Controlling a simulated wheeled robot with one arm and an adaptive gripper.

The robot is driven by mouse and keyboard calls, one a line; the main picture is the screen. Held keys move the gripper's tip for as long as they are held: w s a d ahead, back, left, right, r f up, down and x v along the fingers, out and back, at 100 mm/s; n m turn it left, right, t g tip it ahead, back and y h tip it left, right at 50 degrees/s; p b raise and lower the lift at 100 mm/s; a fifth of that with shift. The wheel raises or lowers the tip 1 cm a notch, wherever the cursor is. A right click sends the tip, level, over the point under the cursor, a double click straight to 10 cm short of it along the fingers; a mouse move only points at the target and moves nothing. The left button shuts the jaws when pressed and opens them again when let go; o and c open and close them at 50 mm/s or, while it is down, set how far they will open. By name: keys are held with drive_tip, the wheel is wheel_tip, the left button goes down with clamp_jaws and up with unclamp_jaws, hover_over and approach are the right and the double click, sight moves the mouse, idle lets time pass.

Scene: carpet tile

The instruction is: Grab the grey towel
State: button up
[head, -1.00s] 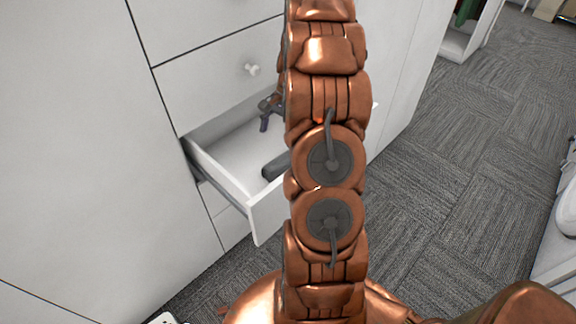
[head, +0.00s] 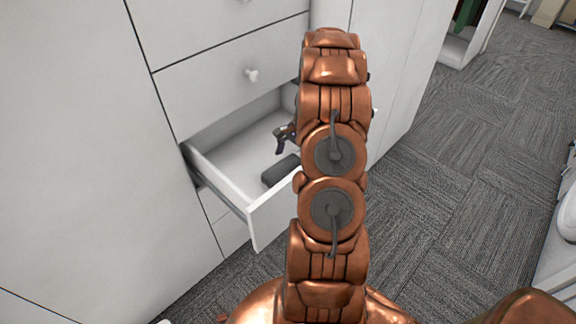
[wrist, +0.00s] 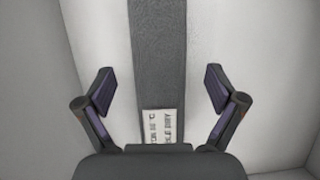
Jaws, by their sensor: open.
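The grey towel (head: 280,171) lies in the open white drawer, partly hidden by the drawer front and my arm. In the wrist view the towel (wrist: 160,50) is a long dark grey strip running up the middle, with a white printed label near its lower end. My gripper (wrist: 160,89) is open and empty, with one finger on each side of the strip. In the head view my gripper (head: 284,138) is inside the drawer space, behind the towel, mostly hidden by my arm. I cannot tell its exact height above the towel.
The drawer (head: 225,180) is pulled out of a white cabinet (head: 80,110), its side walls and front standing around the gripper. A closed drawer with a round knob (head: 251,75) is above. Grey carpet (head: 450,170) is free to the right.

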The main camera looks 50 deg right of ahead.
drive_tip(key=x, duration=0.2)
drive_tip(key=shift+s+a+f, duration=0.1)
drive_tip(key=shift+a+f, duration=0.05)
drive_tip(key=shift+f, duration=0.2)
drive_tip(key=c, duration=1.4)
